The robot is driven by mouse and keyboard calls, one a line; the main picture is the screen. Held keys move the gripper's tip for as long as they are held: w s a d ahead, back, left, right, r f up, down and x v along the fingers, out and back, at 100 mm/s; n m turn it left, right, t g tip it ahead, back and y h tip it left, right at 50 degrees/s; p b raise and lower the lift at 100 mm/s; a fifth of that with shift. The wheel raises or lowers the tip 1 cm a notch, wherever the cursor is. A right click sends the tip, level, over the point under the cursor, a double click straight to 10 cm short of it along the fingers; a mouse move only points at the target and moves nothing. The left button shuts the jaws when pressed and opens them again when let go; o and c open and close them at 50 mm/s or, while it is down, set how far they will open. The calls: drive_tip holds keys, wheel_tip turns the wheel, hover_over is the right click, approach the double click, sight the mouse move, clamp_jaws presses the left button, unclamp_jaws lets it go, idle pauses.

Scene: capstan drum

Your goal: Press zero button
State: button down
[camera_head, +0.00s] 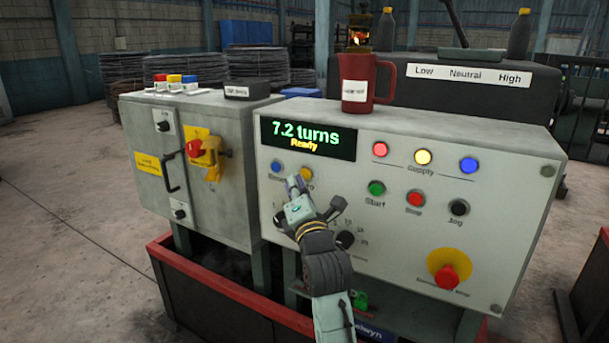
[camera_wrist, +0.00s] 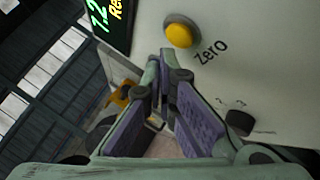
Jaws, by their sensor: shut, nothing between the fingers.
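The zero button is a yellow-orange round button (camera_head: 306,173) on the front of the grey control panel (camera_head: 400,260), below the display (camera_head: 308,138) that reads "7.2 turns" and "Ready". In the wrist view the yellow button (camera_wrist: 182,31) shows large, with the label "Zero" beside it. My gripper (camera_head: 296,184) is shut and empty, with its fingertips just below and left of the button in the head view. In the wrist view the closed fingertips (camera_wrist: 165,62) point close to the button, with a gap in the picture between them. The panel label is partly hidden by my gripper in the head view.
A blue button (camera_head: 276,167) sits left of the zero button. A dark selector knob (camera_head: 345,240) is below right. Start, stop and jog buttons (camera_head: 459,208) and a red emergency stop (camera_head: 444,275) are further right. A red jug (camera_head: 366,82) stands on top.

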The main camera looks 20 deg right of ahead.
drive_tip(key=shift+w+d, duration=0.1)
idle(0.3)
drive_tip(key=shift+w+d+b, duration=0.15)
drive_tip(key=shift+d+b, duration=0.05)
drive_tip(key=shift+b, duration=0.4)
drive_tip(key=shift+w+d+b, duration=0.25)
drive_tip(key=shift+d+b, duration=0.1)
idle(0.4)
idle(0.3)
drive_tip(key=shift+s+a+b, duration=0.35)
drive_tip(key=shift+s+a, duration=0.15)
drive_tip(key=shift+a, duration=0.1)
drive_tip(key=shift+a, duration=0.1)
drive_tip(key=s+a, duration=0.1)
drive_tip(key=a, duration=0.1)
drive_tip(key=s+a+b, duration=0.1)
drive_tip(key=s, duration=0.1)
drive_tip(key=shift+a, duration=0.4)
idle(0.5)
